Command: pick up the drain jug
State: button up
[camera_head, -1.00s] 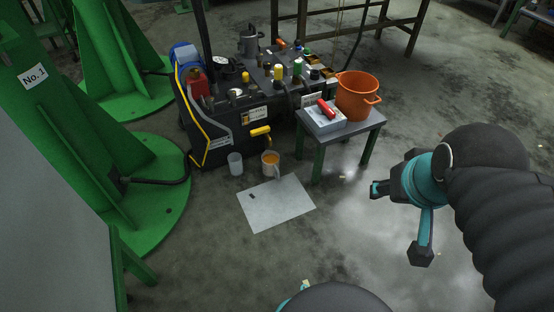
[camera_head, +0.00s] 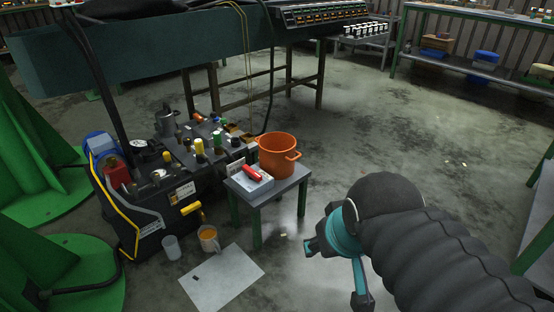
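A small jug (camera_head: 209,239) with a side handle stands upright on the floor in front of the black machine (camera_head: 165,190), with orange contents showing in it. I take it to be the drain jug. An empty-looking clear cup (camera_head: 171,247) stands just left of it. A yellow-handled fitting (camera_head: 191,209) on the machine sits just above the jug. My gripper (camera_head: 337,272) is at the right of the jug, well apart from it. Its two fingers are spread and nothing shows between them.
A pale sheet (camera_head: 225,280) lies on the floor in front of the jug. Green stands (camera_head: 40,255) are at left. Floor at right is open.

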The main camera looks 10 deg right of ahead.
aim_at(207, 234)
jog(key=z, duration=1.4)
jog(key=i, duration=0.85)
jog(key=u, duration=3.05)
jog(key=i, duration=0.5)
jog(key=z, duration=0.05)
